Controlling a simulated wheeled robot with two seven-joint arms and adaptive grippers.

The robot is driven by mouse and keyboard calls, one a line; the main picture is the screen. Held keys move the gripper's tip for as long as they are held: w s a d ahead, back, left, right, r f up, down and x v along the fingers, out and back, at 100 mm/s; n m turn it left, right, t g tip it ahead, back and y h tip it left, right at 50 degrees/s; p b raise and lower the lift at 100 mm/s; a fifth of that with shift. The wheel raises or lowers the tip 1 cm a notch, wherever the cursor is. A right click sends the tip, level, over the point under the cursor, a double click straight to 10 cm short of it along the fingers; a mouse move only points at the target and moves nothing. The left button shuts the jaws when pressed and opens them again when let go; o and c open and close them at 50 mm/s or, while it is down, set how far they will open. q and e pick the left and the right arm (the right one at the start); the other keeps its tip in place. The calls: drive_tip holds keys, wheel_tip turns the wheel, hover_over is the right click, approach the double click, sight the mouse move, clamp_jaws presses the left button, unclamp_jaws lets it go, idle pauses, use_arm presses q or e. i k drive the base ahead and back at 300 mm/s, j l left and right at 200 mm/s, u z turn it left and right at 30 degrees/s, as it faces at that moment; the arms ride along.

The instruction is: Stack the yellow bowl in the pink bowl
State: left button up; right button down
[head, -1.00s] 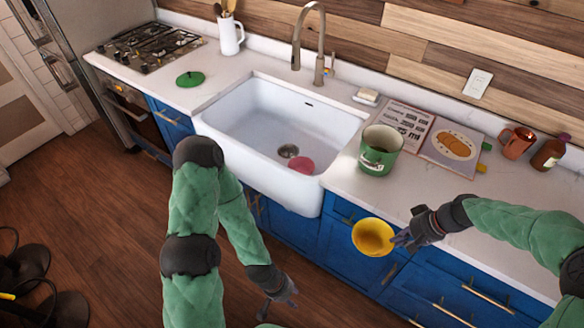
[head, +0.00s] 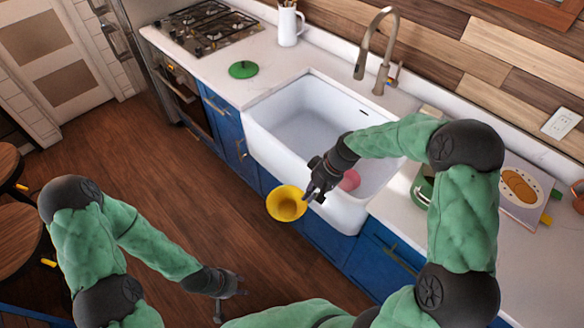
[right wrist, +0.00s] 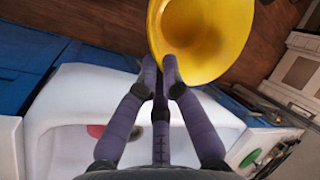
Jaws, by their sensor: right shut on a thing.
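The yellow bowl (head: 286,203) is held by its rim in my right gripper (head: 311,196), in front of the white sink's front wall and over the floor side. In the right wrist view the fingers (right wrist: 163,75) are shut on the rim of the yellow bowl (right wrist: 205,35). The pink bowl (head: 349,180) lies in the sink basin, partly hidden by my right arm; a sliver of it shows in the right wrist view (right wrist: 96,131). My left gripper (head: 230,292) hangs low over the floor, away from both bowls; its finger opening is too small to tell.
The white sink (head: 285,122) has a raised front wall between the yellow and pink bowls. A tall tap (head: 378,50) stands behind it. A green lid (head: 243,69) lies on the left counter. A green pot (head: 422,190) stands right of the sink, mostly hidden by my arm.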

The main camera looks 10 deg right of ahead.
sight(345, 185)
drive_tip(key=i+j+u, duration=0.1)
drive_tip(key=i+u, duration=0.15)
drive_tip(key=i, duration=0.15)
drive_tip(key=i+u, duration=0.25)
drive_tip(key=i, duration=0.15)
drive_tip(key=i+z, duration=0.2)
drive_tip(key=z, duration=0.25)
drive_tip(key=i+j+z, duration=0.1)
drive_tip(key=z, duration=0.35)
drive_tip(key=i+l+z, duration=0.1)
drive_tip(key=z, duration=0.15)
drive_tip(key=i+z, duration=0.3)
